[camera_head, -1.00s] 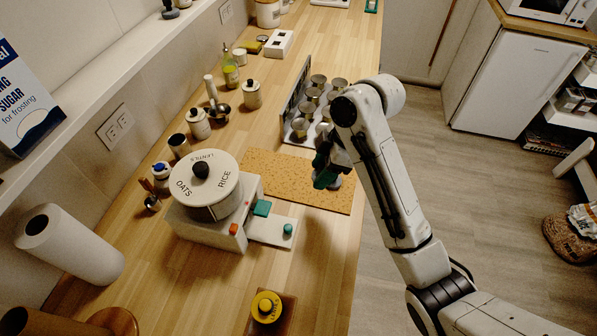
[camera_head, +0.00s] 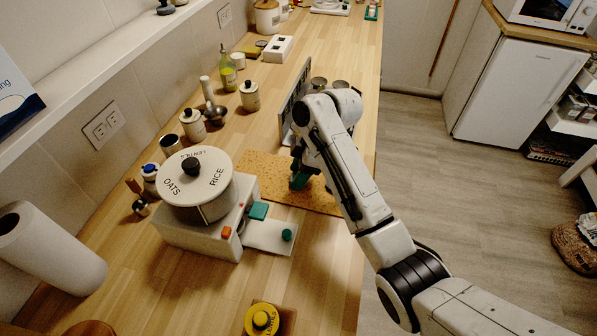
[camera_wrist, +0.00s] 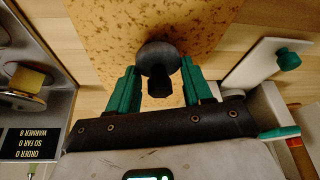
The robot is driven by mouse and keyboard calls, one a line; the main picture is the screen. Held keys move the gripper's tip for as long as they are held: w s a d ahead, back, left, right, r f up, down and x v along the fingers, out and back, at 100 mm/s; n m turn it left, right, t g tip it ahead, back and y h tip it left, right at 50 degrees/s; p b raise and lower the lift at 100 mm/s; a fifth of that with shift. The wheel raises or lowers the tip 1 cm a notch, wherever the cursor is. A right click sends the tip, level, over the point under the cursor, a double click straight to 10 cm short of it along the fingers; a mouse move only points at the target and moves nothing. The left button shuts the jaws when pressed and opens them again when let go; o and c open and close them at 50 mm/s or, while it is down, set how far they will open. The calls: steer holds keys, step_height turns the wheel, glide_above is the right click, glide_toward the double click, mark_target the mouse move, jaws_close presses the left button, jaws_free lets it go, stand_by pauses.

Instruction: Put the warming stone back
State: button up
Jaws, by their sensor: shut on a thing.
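My gripper (camera_head: 299,177) hangs over the orange-brown speckled mat (camera_head: 262,172) on the counter, beside the cup stand. In the wrist view its green fingers (camera_wrist: 160,82) are shut on a dark grey round piece with a black knob, which I take to be the warming stone (camera_wrist: 158,57). The stone's disc lies over the mat in that view; I cannot tell whether it touches the mat. In the head view the stone is hidden behind my gripper and arm. The cup stand's display, reading "WARMER 8", shows in the wrist view (camera_wrist: 42,143).
A white dispenser (camera_head: 200,240) with a round lidded drum and a flat tray (camera_head: 268,236) stands left of the mat. Metal cups (camera_head: 318,84) show behind my arm. Jars (camera_head: 193,125) line the wall.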

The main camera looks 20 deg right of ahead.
steer(key=shift+f, duration=0.4)
steer(key=shift+f, duration=0.1)
steer(key=o, duration=1.2)
steer(key=p+v, duration=0.2)
steer(key=v, duration=1)
